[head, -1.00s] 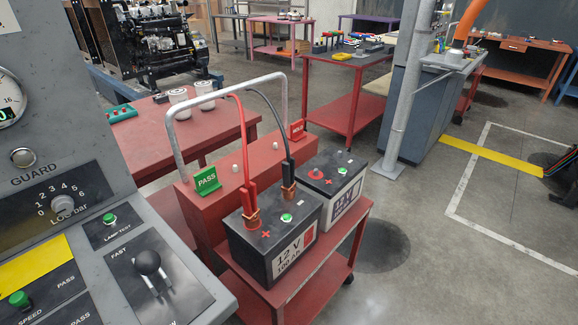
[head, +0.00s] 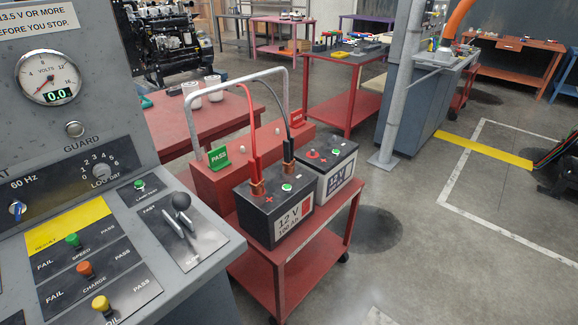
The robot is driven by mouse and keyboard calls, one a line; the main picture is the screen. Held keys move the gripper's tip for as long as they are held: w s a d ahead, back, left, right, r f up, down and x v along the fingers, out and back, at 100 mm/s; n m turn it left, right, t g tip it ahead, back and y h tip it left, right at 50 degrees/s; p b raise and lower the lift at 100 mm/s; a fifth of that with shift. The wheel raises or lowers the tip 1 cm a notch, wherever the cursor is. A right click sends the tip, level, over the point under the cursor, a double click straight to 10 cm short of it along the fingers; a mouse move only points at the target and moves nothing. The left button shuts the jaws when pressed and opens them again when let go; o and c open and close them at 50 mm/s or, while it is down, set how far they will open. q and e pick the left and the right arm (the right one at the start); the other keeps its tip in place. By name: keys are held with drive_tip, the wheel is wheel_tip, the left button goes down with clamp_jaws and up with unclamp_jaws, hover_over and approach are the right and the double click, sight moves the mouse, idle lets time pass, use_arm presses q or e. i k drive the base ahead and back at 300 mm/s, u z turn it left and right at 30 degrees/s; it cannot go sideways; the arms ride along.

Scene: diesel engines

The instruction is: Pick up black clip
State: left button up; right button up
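The black clip (head: 289,152) stands upright on the near 12 V battery (head: 262,229), at the post on its right side. A black cable runs up from it to the grey tube frame of the cart. A red clip (head: 256,174) stands on the same battery's other post, beside the red plus mark. A second battery (head: 338,172) stands just behind and to the right, with no clip seen on it. Neither of my grippers shows in the head view.
The red cart (head: 292,248) carries both batteries and a red box with a green PASS flag (head: 219,157). A grey control console (head: 130,235) fills the left. A grey pole (head: 405,90) stands right of the cart. Open floor lies to the right.

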sight(290, 161)
drive_tip(key=z, duration=1.65)
drive_tip(key=i, duration=3.4)
drive_tip(key=u, duration=2.4)
